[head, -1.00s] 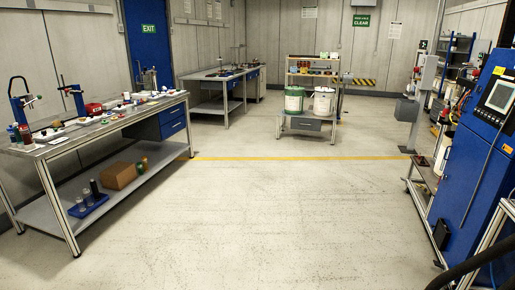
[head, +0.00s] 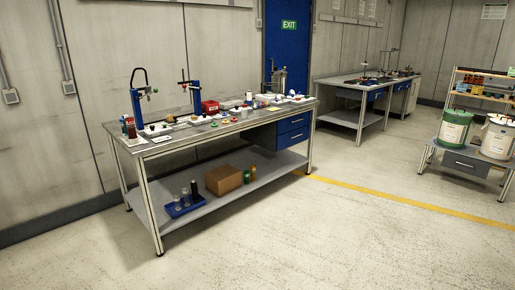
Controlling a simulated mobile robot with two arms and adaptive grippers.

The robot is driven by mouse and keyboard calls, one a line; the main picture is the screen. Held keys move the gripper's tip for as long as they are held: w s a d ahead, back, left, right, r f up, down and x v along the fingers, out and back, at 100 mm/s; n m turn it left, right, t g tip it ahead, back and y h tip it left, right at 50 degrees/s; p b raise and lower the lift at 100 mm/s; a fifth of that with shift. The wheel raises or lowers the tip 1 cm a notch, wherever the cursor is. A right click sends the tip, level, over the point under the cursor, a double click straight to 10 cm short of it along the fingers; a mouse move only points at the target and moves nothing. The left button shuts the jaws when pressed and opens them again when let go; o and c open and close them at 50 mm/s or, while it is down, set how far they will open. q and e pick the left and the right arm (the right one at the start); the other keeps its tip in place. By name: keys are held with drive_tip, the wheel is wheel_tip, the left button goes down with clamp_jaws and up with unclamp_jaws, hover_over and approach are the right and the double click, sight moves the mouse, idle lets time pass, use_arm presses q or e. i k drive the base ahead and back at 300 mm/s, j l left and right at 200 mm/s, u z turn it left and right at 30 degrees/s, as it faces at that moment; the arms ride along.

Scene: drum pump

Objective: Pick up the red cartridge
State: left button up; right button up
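A workbench (head: 160,146) with a grey top stands left of the middle in the head view. Many small parts lie on it. A red box-shaped item (head: 210,107) sits near the back middle of the bench top, and a dark red bottle-like item (head: 130,128) stands at its left end. The parts are too small for me to tell which is the red cartridge. Neither of my grippers is in view.
A blue tray (head: 172,212) with bottles and a cardboard box (head: 223,180) are on the bench's lower shelf. A second bench (head: 340,86) stands behind. Two drums, one green (head: 453,128) and one white (head: 497,137), are at right. The floor in front is clear.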

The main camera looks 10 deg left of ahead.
sight(130, 122)
drive_tip(key=i+j+u, duration=0.25)
drive_tip(key=i+u, duration=0.25)
drive_tip(key=i+j+u, duration=0.1)
drive_tip(key=i+u, duration=0.2)
drive_tip(key=u, duration=0.2)
drive_tip(key=i+u, duration=0.5)
drive_tip(key=i+z, duration=0.15)
